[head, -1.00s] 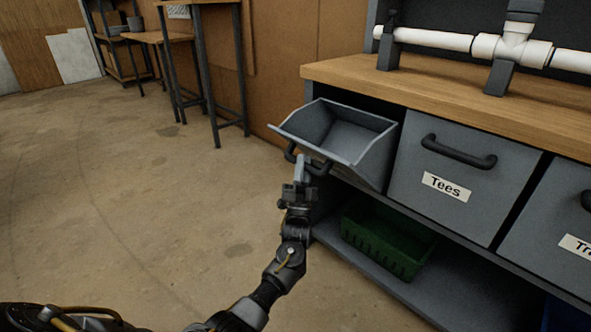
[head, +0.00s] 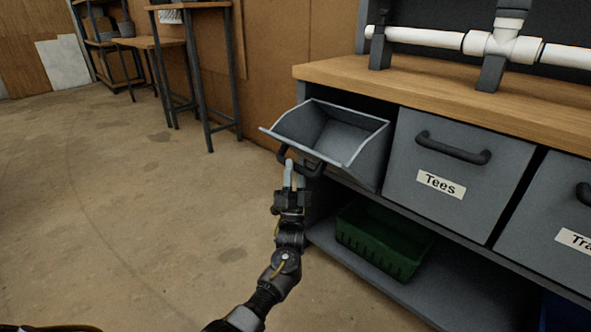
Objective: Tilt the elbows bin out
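The leftmost grey bin (head: 352,144) under the workbench is tilted out, its top leaning toward me and its empty inside showing. Its front and any label face away from view, so I cannot read whether it says elbows. Its dark handle (head: 313,170) shows at the lower front. My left gripper (head: 294,166) is at this handle, its two light fingers parted with a gap between them. The fingertips overlap the handle in the picture; I cannot tell whether they touch it. My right gripper is not in view.
The shut Tees bin (head: 460,166) stands right of the tilted bin, with another shut bin (head: 560,220) beyond. A green crate (head: 382,240) sits on the lower shelf. White pipe (head: 430,37) runs above the wooden worktop (head: 420,85).

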